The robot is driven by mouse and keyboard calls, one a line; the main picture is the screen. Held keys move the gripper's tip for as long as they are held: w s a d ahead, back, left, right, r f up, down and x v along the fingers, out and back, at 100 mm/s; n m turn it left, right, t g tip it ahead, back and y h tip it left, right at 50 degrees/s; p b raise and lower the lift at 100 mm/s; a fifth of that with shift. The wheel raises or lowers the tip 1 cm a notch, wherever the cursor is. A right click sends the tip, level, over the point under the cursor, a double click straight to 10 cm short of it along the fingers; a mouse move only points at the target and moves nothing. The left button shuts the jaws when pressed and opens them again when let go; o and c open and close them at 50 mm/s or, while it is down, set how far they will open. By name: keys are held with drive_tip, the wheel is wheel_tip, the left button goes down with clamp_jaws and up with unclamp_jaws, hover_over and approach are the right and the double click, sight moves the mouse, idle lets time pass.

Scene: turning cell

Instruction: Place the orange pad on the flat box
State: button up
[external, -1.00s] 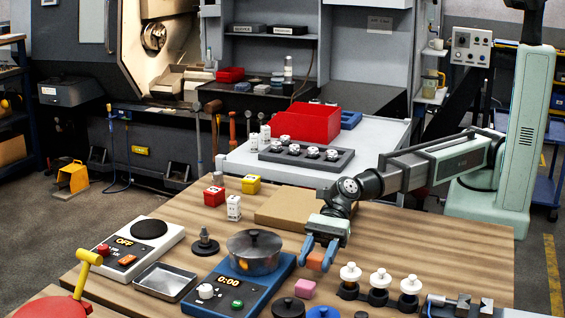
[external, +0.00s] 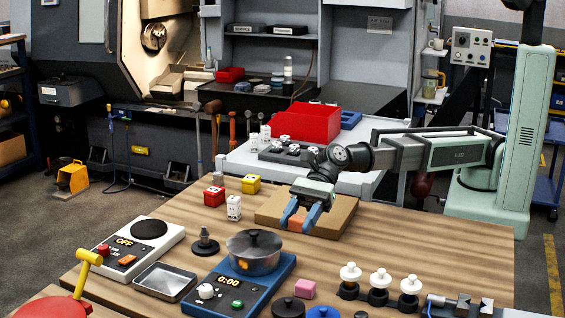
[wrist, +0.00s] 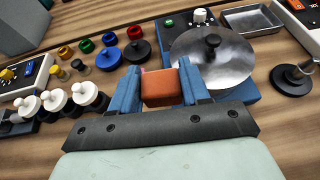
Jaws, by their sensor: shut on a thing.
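The orange pad (external: 296,223) is a small block held between the blue fingers of my gripper (external: 300,220). In the wrist view the pad (wrist: 161,87) sits between both fingertips of my gripper (wrist: 160,90). The flat box (external: 338,214) is a low brown cardboard box on the wooden table. In the external view my gripper and the pad are over the front left part of the box. I cannot tell whether the pad touches the box. The wrist view does not show the box.
A lidded steel pot (external: 254,252) on a blue scale stands in front of the box. Bare table lies right of the box.

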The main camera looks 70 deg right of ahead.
drive_tip(key=w+d+r+m+t, duration=0.2)
drive_tip(key=w+d, duration=0.7)
drive_tip(key=d, duration=0.1)
drive_tip(key=w+d+r+m+t, duration=0.2)
drive_tip(key=w+d, duration=0.7)
drive_tip(key=d, duration=0.6)
drive_tip(key=s+f+n+g, duration=0.1)
drive_tip(key=s+n+g, duration=0.4)
drive_tip(key=s, duration=0.3)
drive_tip(key=shift+a+f, duration=0.15)
drive_tip(key=shift+f, duration=4.65)
drive_tip(key=shift+f, duration=0.1)
drive_tip(key=o, duration=1)
